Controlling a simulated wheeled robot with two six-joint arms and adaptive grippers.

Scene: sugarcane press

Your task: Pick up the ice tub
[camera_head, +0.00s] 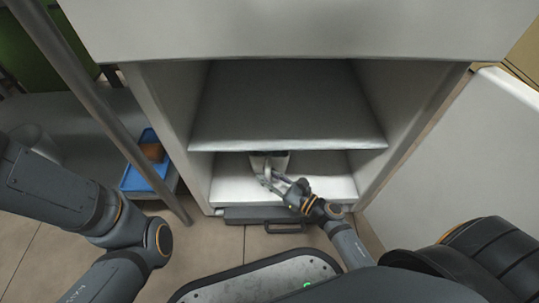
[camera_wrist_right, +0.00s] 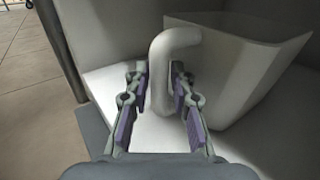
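The ice tub (camera_wrist_right: 228,70) is a pale, square-sided tub with a thick curved handle (camera_wrist_right: 161,75). In the head view the tub (camera_head: 281,160) stands in the lower compartment of the white cabinet, partly hidden by my right gripper (camera_head: 268,179). In the right wrist view the same gripper (camera_wrist_right: 160,80) has its two purple-padded fingers on either side of the handle. Narrow gaps show between pads and handle, so the gripper looks open around it. My left arm is at the left of the head view, but its gripper is out of view.
The cabinet shelf (camera_head: 288,115) lies above the tub, with side walls close on both sides. The open white door (camera_head: 460,165) stands at the right. At the left are a metal post (camera_head: 110,115) and a blue tray (camera_head: 134,180) holding a brown object.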

